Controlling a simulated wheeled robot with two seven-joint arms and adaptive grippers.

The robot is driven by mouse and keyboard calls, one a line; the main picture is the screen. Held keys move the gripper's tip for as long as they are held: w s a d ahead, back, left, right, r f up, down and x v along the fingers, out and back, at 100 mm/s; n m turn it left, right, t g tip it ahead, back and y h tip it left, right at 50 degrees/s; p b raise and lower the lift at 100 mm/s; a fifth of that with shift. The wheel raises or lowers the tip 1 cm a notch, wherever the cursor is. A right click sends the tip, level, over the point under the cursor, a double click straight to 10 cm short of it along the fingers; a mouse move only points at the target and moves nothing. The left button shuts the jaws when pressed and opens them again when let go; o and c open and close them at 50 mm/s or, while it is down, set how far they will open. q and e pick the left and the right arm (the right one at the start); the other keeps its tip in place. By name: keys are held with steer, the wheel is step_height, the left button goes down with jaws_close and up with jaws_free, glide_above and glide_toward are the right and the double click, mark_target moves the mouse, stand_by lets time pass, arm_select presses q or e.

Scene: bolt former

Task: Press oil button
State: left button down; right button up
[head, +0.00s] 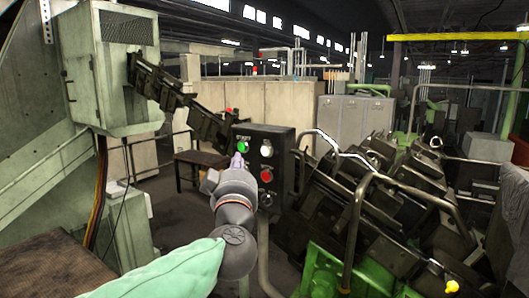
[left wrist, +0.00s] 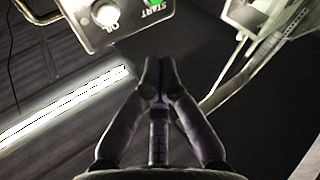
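The control box (head: 281,136) is a dark panel on a post in the middle of the head view. It carries a white button (head: 266,149), a green button (head: 243,147) and red buttons, one of them at the lower right (head: 266,175). In the left wrist view the white button (left wrist: 105,14) has the label OIL beside it, and the green button (left wrist: 153,3) is marked START. My left gripper (head: 238,161) is in front of the panel's left part, just below the green button in the picture. In the left wrist view its fingertips (left wrist: 158,65) are together and empty, apart from the panel. My right gripper is out of view.
A grey-green machine cabinet (head: 115,65) stands at the left. Dark machinery with bent metal rails (head: 357,215) fills the right side, close to the panel. A green machine part (head: 325,272) is low in front. A brown table (head: 200,160) stands behind.

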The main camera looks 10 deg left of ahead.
mark_target(266, 151)
arm_select(q)
steer(key=shift+w+d+p, duration=0.25)
steer(key=shift+w+d, duration=0.2)
steer(key=shift+w, duration=0.75)
steer(key=shift+w+d+p, duration=0.2)
steer(key=shift+w+d, duration=0.25)
steer(key=shift+w, duration=0.8)
steer(key=shift+w+d+p, duration=0.25)
steer(key=shift+w+d, duration=0.2)
steer(key=shift+w, duration=0.75)
steer(key=shift+w, duration=0.2)
steer(key=shift+w+d+p, duration=0.15)
steer(key=shift+w+p, duration=0.05)
steer(key=shift+p, duration=0.15)
steer(key=shift+w+d, duration=0.1)
steer(key=shift+w, duration=0.3)
steer(key=shift+s, duration=0.1)
steer(key=shift+s+a, duration=0.25)
steer(key=shift+s, duration=0.45)
